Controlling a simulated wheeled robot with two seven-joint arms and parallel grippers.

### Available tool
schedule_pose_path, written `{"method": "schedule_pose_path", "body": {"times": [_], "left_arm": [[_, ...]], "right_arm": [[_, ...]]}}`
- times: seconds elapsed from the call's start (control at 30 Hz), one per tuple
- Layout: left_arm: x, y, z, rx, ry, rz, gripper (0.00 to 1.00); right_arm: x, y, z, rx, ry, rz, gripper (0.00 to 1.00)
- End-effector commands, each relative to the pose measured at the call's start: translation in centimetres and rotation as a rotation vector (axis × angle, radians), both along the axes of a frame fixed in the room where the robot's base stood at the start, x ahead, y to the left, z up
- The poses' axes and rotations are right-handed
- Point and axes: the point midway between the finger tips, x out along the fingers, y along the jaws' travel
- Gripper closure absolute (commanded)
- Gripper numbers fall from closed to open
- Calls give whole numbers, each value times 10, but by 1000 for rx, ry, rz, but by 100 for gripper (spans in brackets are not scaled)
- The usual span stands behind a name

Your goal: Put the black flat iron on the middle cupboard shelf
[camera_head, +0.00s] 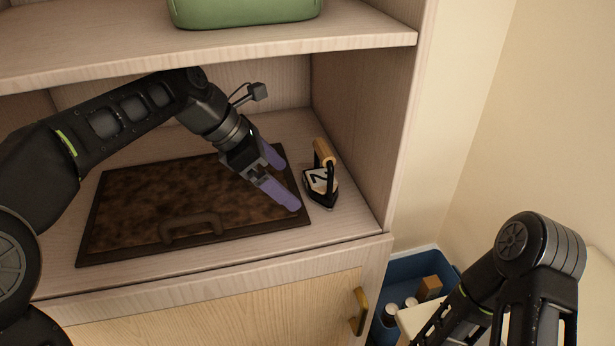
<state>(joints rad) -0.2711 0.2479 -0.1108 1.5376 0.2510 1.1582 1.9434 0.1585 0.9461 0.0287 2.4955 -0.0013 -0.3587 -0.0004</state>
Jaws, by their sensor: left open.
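The black flat iron (320,184) has a light wooden handle and a pale marking on its body. It stands on the cupboard shelf (345,219), near the right side wall, just right of a dark brown panel. My left gripper (286,184) reaches in from the left over the panel's right end. Its two purple fingers are spread apart with nothing between them. They point toward the iron and are a short gap left of it. My right arm (540,250) shows at the lower right, and its gripper cannot be seen.
A dark brown panel with a handle (170,200) covers much of the shelf. A green container (245,10) sits on the shelf board above, which limits headroom. Below is a cupboard door with a brass handle (359,312). A blue bin (440,269) with several items stands at right.

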Motion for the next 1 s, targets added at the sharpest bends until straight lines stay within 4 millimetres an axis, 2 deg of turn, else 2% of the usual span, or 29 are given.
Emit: {"method": "schedule_pose_path", "body": {"times": [0.1,0.33,0.5,1.0], "left_arm": [[-8,27,0,-1,0,4,0],[-18,58,0,-1,-1,1,0],[-20,63,0,-1,0,-1,0],[-19,62,0,-1,0,-1,0]], "right_arm": [[0,0,-3,0,0,0,64],[0,0,-5,0,0,0,64],[0,0,-5,0,0,0,64],[0,0,-5,0,0,0,64]]}}
